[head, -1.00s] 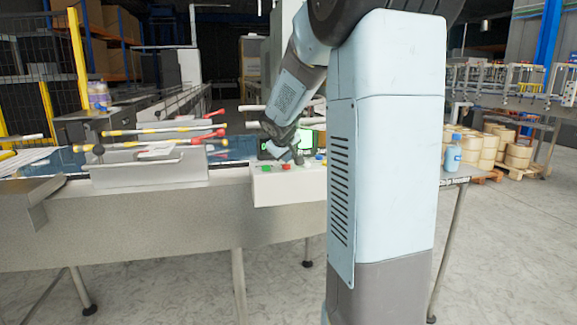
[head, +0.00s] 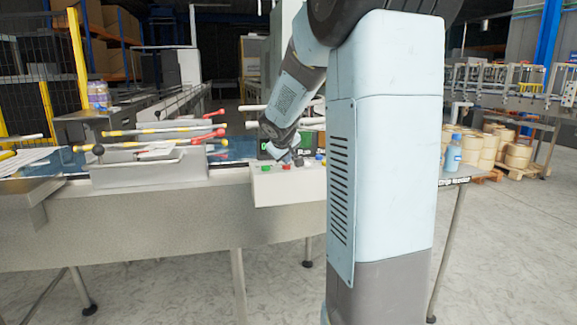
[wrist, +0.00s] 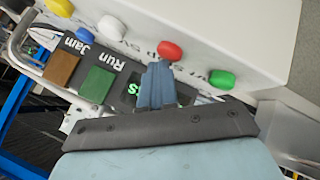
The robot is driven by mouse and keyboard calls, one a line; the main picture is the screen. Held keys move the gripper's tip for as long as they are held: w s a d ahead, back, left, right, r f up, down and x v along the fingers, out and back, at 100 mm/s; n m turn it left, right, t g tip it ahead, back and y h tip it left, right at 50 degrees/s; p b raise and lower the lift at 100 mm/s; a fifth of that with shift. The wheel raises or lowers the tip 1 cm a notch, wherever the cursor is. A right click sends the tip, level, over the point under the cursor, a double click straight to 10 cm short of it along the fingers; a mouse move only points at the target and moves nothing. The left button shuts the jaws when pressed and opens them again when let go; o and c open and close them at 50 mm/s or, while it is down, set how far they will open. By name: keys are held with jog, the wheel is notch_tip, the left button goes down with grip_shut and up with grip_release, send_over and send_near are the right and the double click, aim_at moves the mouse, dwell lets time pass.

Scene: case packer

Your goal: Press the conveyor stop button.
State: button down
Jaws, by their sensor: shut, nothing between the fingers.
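A pale control box (head: 290,188) stands at the conveyor's edge in the head view. The red button also shows in the head view (head: 287,167). My gripper (wrist: 158,66) is shut and empty, its tips right by the red button's lower edge. I cannot tell whether they touch it. The printed labels are upside down and partly hidden, so the stop label is not clearly readable.
A dark strip marked Run and Jam, with an orange-brown tile (wrist: 61,69) and a green tile (wrist: 97,85), lies beside the buttons. A grey bin (head: 150,172) with red and yellow handled tools stands left of the box. A blue bottle (head: 452,153) is at right.

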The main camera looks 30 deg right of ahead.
aim_at(285, 166)
jog(key=shift+r, duration=0.85)
jog(key=shift+r, duration=0.1)
jog(key=shift+r, duration=2.4)
jog(key=shift+w, duration=0.1)
